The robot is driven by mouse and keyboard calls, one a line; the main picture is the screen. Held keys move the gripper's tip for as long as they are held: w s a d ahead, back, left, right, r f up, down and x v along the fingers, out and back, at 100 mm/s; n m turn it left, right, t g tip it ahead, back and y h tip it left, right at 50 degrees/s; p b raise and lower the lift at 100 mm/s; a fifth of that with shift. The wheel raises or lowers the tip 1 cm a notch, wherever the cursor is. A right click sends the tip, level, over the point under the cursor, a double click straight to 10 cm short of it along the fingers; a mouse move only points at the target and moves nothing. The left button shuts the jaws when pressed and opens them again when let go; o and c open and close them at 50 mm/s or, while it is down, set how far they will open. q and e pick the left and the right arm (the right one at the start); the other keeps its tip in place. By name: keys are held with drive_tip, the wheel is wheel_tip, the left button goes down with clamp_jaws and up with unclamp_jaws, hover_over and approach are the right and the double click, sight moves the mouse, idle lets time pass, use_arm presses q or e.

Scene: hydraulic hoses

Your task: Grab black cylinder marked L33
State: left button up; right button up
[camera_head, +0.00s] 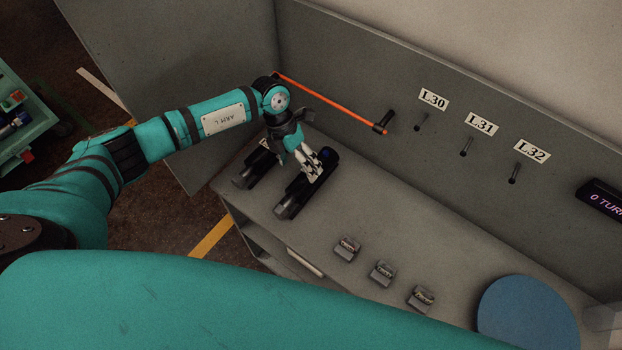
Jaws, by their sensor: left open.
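Two dark cylinders lie on the grey bench, a right one (295,196) and a left one (246,177). No L33 mark can be read on either. The right one has a blue spot at its far end. My left gripper (312,165) is open, with its fingers pointing down at the far part of the right cylinder. I cannot tell whether they touch it. The gripper and wrist hide part of both cylinders. My right gripper is not in view.
An orange rod (330,104) runs behind my left wrist to a black peg (383,121) on the back panel. Labels L30 (433,99), L31 (481,124) and L32 (532,150) mark pegs. Three small grey blocks (383,273) and a blue disc (527,314) are on the bench.

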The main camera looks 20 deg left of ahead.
sight(304, 175)
use_arm(q)
drive_tip(key=b+x, duration=0.2)
drive_tip(key=x, duration=0.1)
drive_tip(key=b+x, duration=0.1)
drive_tip(key=x, duration=0.1)
drive_tip(key=shift+w+f, duration=0.2)
drive_tip(key=shift+f, duration=0.05)
drive_tip(key=shift+r, duration=0.1)
drive_tip(key=shift+c, duration=0.4)
drive_tip(key=c, duration=1.6)
drive_tip(key=shift+w+r, duration=0.15)
clamp_jaws()
